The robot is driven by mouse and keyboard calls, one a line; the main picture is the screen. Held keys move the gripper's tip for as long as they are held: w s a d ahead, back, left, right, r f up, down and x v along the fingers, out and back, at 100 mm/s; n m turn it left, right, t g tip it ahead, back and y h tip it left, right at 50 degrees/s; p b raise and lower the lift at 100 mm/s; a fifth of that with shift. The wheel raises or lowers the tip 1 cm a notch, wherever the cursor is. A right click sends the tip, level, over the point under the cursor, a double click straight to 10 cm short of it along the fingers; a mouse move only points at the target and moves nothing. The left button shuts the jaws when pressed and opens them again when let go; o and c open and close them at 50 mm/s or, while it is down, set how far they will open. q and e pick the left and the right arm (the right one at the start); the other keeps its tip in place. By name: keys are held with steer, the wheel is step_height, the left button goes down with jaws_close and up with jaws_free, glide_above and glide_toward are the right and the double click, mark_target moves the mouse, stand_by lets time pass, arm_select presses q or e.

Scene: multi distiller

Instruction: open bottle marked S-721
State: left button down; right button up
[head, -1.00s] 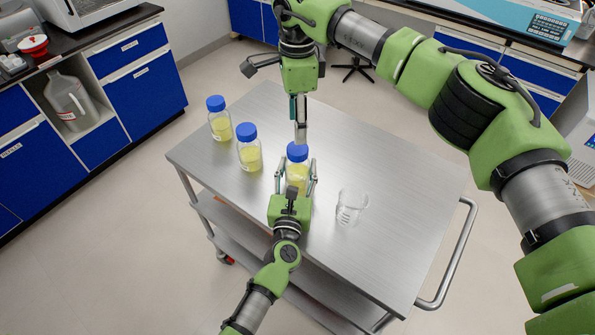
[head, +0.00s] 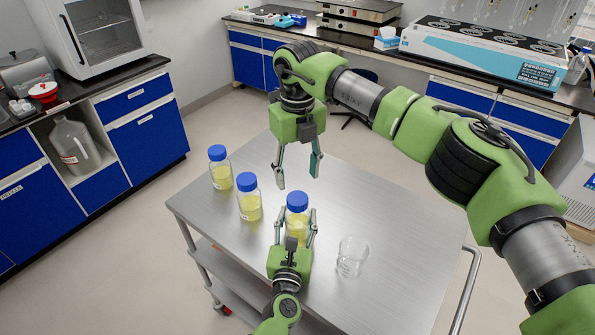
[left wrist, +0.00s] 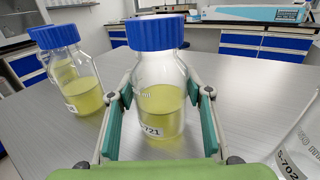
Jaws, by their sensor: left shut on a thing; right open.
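The bottle marked S-721 (left wrist: 155,108) is clear glass with yellow liquid and stands upright on the steel cart; it also shows in the head view (head: 297,228). Its blue cap (left wrist: 155,32) sits on its neck. My left gripper (head: 296,214) is shut around the bottle's body from the near side, one finger on each side, below the cap. My right gripper (head: 298,180) is open and empty, pointing down, above and slightly behind the cap and apart from it.
Two more blue-capped bottles with yellow liquid, a nearer one (head: 249,206) and a farther one (head: 220,176), stand to the left. An empty glass beaker (head: 352,262) marked S-702 stands to the right. The right part of the cart top (head: 410,220) is clear.

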mark_target(297, 198)
steer(key=m, duration=2.5)
steer(key=shift+f+m, duration=0.35)
steer(key=shift+m, duration=0.15)
step_height(297, 198, down, 7)
steer(key=shift+f, duration=0.15)
